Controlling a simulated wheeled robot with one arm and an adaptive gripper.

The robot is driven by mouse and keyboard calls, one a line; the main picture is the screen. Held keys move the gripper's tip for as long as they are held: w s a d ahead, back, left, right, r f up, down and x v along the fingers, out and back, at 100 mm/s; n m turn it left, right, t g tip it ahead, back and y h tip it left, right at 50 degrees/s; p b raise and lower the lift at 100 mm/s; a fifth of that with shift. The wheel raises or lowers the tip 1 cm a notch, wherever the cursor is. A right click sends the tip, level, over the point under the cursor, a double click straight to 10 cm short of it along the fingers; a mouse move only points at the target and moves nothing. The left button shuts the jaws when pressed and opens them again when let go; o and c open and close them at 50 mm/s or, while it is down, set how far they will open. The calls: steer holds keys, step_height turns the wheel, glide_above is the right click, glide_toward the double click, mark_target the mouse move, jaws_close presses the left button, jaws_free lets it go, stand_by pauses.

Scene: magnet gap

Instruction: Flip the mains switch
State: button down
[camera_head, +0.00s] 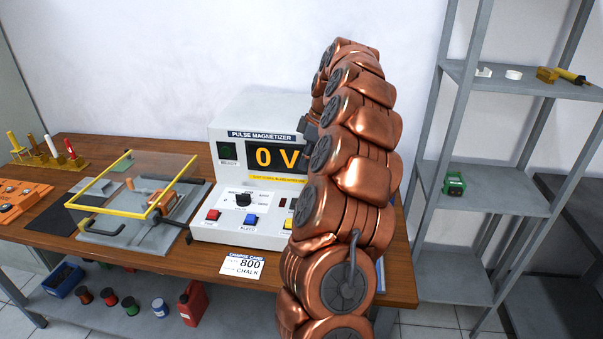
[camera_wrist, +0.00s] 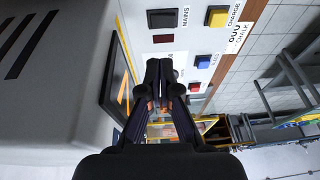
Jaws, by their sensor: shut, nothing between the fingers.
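The mains switch (camera_wrist: 162,18) is a black rocker with a MAINS label beside it, near the top of the wrist view. Which way it is tipped cannot be told. In the head view my copper arm hides it. The pulse magnetizer (camera_head: 226,184) is a white unit on the bench, and its display (camera_head: 276,157) reads 0 V. My gripper (camera_wrist: 160,66) is shut and empty over the control panel. In the wrist picture its tips lie below the switch and a dark red lamp (camera_wrist: 163,38), apparently apart from the switch.
Yellow (camera_head: 289,223), blue (camera_head: 251,219) and red (camera_head: 212,215) buttons line the panel's front, with a black knob (camera_head: 243,199) behind. A charge card (camera_head: 242,265) lies at the bench (camera_head: 170,257) edge. A yellow-framed clear guard (camera_head: 135,185) stands left; metal shelving (camera_head: 492,190) stands right.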

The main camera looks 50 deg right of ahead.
steer(key=v, duration=0.3)
steer(key=shift+w+d+r, duration=0.1)
steer(key=shift+d, duration=0.05)
stand_by(0.5)
